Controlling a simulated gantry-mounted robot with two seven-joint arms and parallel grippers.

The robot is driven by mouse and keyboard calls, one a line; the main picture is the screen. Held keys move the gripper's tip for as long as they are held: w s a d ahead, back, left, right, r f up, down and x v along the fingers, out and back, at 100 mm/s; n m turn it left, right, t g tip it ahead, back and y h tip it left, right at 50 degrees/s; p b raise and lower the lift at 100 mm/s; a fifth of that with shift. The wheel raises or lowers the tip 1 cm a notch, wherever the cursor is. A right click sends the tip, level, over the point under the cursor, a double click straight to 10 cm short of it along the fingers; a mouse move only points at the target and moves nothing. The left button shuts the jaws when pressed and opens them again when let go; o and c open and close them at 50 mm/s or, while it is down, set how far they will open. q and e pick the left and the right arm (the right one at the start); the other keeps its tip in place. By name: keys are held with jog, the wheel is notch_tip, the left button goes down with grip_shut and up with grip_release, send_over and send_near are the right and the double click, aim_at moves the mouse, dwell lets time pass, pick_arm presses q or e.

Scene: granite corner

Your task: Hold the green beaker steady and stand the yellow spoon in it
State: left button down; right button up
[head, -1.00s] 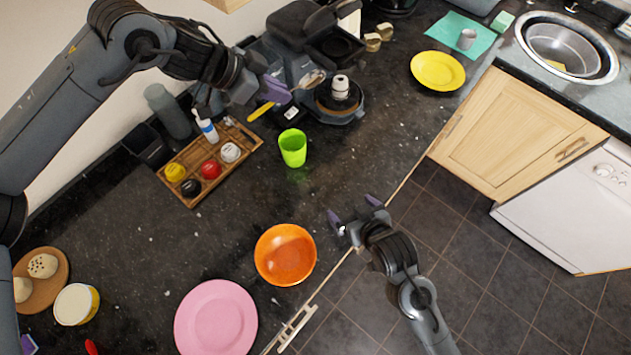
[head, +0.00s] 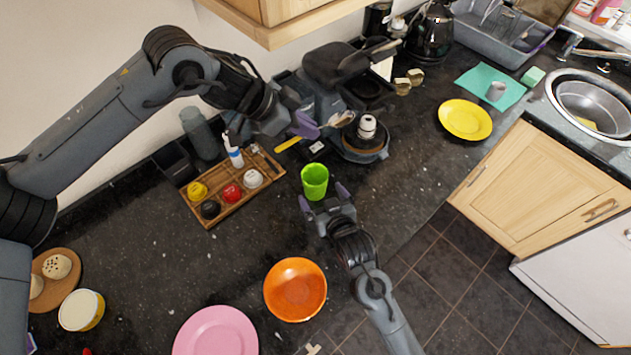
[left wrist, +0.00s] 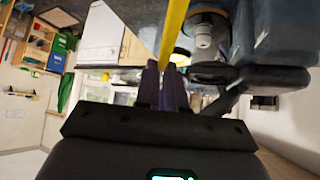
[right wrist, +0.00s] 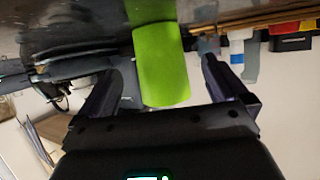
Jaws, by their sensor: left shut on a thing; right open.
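The green beaker (head: 314,183) stands upright on the dark counter. My right gripper (head: 324,197) is open right at its near side. In the right wrist view the beaker (right wrist: 161,65) shows between the two spread fingers (right wrist: 163,88), with gaps on both sides. My left gripper (head: 305,126) is shut on the yellow spoon (head: 287,145), above and behind the beaker. The yellow handle points down-left and the bowl end up-right. In the left wrist view the spoon's yellow handle (left wrist: 175,28) runs up from the closed fingertips (left wrist: 163,72).
A wooden tray (head: 228,207) with small pots and a white-blue bottle (head: 234,153) stands left of the beaker. An orange bowl (head: 295,290) and a pink plate (head: 216,335) sit nearer. Counter right of the beaker is clear.

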aim_at(312, 177)
jog(key=w, duration=0.1)
jog(key=w+a, duration=0.1)
jog(key=w, duration=0.2)
jog(key=shift+w+a, duration=0.1)
jog(key=shift+a, duration=0.2)
jog(key=shift+w+a+f, duration=0.15)
jog(key=shift+w+f, duration=0.05)
jog(key=shift+w, duration=0.25)
jog(key=c, duration=1)
pick_arm(q)
notch_tip(312, 177, down, 13)
dwell(0.7)
jog(key=shift+r, duration=0.1)
jog(key=c, duration=1.1)
grip_release()
jog(key=shift+c, duration=0.2)
